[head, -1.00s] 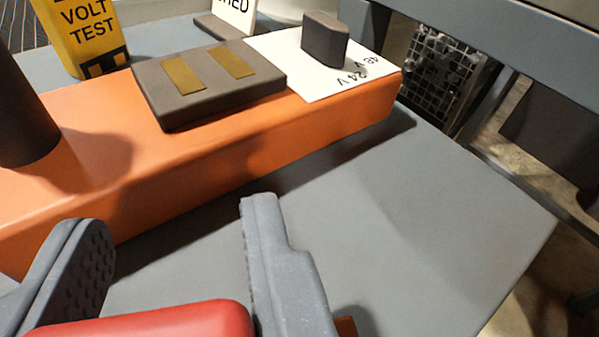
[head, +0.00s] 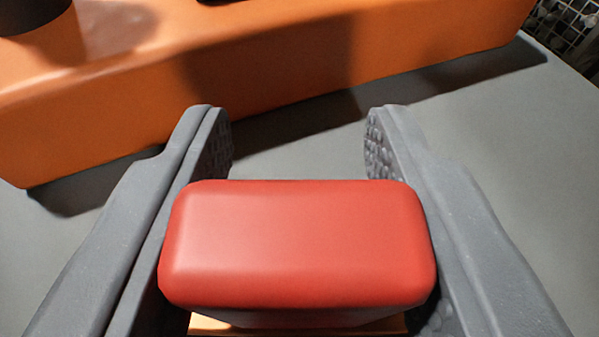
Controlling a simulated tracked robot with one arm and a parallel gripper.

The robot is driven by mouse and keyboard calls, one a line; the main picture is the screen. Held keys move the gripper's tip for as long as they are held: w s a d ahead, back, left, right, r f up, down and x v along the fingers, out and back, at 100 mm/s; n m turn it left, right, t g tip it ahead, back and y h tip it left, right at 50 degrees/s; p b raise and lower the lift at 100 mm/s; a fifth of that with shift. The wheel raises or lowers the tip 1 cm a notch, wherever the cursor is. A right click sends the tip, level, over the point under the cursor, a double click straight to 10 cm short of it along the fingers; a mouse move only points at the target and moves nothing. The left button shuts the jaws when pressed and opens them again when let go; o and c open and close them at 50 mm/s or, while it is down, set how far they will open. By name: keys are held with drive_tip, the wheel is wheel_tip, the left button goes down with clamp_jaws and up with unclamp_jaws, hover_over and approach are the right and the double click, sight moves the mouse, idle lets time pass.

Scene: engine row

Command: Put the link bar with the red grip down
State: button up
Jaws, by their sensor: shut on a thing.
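The red grip (head: 298,245) of the link bar fills the lower middle of the head view. My gripper (head: 298,145) has one grey finger on each side of it and is shut on it. The fingertips reach beyond the grip toward the orange box. Below the grip a thin strip of copper-coloured metal (head: 300,325) shows at the bottom edge. The rest of the bar is hidden under the grip. I cannot tell whether the bar touches the grey surface.
An orange box (head: 270,75) runs across the back on the grey tabletop (head: 500,145). A dark round post (head: 30,12) stands on it at the upper left. Bare tabletop shows at the right. A wire mesh (head: 570,25) is at the far upper right.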

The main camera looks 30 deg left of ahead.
drive_tip(key=o, duration=1.1)
drive_tip(key=p+v, duration=0.3)
drive_tip(key=v, duration=0.9)
drive_tip(key=shift+r, duration=0.1)
